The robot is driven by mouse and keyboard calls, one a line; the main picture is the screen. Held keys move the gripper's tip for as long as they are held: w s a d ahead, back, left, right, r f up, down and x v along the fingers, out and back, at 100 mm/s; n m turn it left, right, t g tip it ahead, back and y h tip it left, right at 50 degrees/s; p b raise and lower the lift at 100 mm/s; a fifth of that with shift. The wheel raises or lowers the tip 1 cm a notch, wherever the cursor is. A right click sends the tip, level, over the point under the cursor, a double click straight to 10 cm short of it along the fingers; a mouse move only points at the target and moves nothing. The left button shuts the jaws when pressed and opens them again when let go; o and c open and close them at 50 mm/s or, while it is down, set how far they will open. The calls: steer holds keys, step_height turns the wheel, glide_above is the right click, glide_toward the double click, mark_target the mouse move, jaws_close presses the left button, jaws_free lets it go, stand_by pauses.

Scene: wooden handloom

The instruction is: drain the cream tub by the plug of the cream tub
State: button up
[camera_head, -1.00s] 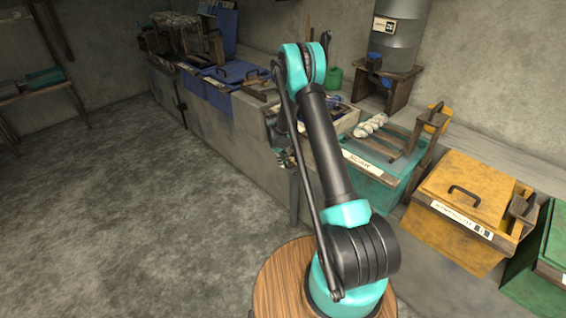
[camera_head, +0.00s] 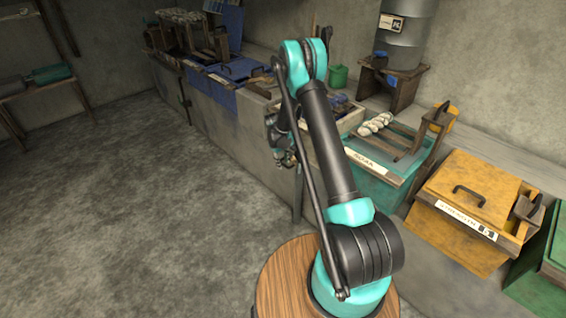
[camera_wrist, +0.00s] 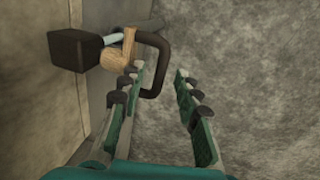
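A tub with a pale cream rim (camera_head: 352,122) sits on the bench, partly behind my arm, with dark items in it. In the wrist view a tan wooden plug (camera_wrist: 118,56) sits on a pale rod beside a dark block (camera_wrist: 75,50) on the wall. A black curved bar (camera_wrist: 160,62) loops beside it. My gripper (camera_wrist: 158,82) is open and empty, its fingers pointing toward the bar and plug. The bar's lower end shows between the fingertips; contact cannot be told. In the head view my gripper (camera_head: 281,145) hangs at the bench front, partly hidden by my arm.
A teal tub (camera_head: 385,184) and an orange tub (camera_head: 450,238) stand to the right, with a green one (camera_head: 535,285) beyond. Blue tubs (camera_head: 240,70) stand at the back left. A grey tank (camera_head: 405,40) stands behind. Open floor (camera_head: 130,200) lies left.

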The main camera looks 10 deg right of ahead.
step_height(320, 180, up, 12)
steer(key=s+a, duration=0.1)
steer(key=shift+s+a, duration=0.2)
steer(key=shift+a, duration=0.2)
steer(key=shift+f, duration=0.1)
